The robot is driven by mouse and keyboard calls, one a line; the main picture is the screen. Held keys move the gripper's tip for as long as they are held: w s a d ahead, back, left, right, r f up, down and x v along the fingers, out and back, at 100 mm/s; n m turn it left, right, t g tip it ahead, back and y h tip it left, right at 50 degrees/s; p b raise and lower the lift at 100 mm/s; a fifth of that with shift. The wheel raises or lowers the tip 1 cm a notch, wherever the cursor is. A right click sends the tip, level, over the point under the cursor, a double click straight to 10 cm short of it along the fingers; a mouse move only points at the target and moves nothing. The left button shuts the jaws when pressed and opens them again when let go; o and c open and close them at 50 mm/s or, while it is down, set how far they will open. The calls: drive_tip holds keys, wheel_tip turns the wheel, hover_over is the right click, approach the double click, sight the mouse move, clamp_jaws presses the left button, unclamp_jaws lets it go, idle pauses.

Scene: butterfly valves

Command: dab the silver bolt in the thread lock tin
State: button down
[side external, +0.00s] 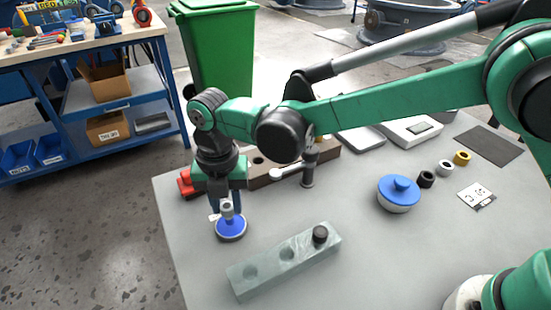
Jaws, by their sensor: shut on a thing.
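My gripper (226,205) points down at the left of the table and is shut on a silver bolt (227,209), mostly framed by the fingers. Directly under it is a round open tin (231,238) with a pale rim and blue contents, which I take for the thread lock tin. The bolt's lower end is over the blue surface. I cannot tell whether it touches it.
A pale block (262,274) with round holes lies in front, a black bolt (320,234) at its right end. A blue-lidded pot (398,192), several nuts (445,168) and a card (477,195) are right. A wooden rack (258,177) and red object (186,183) are behind my gripper.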

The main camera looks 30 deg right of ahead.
sight(227, 205)
drive_tip(key=shift+r, duration=3.1)
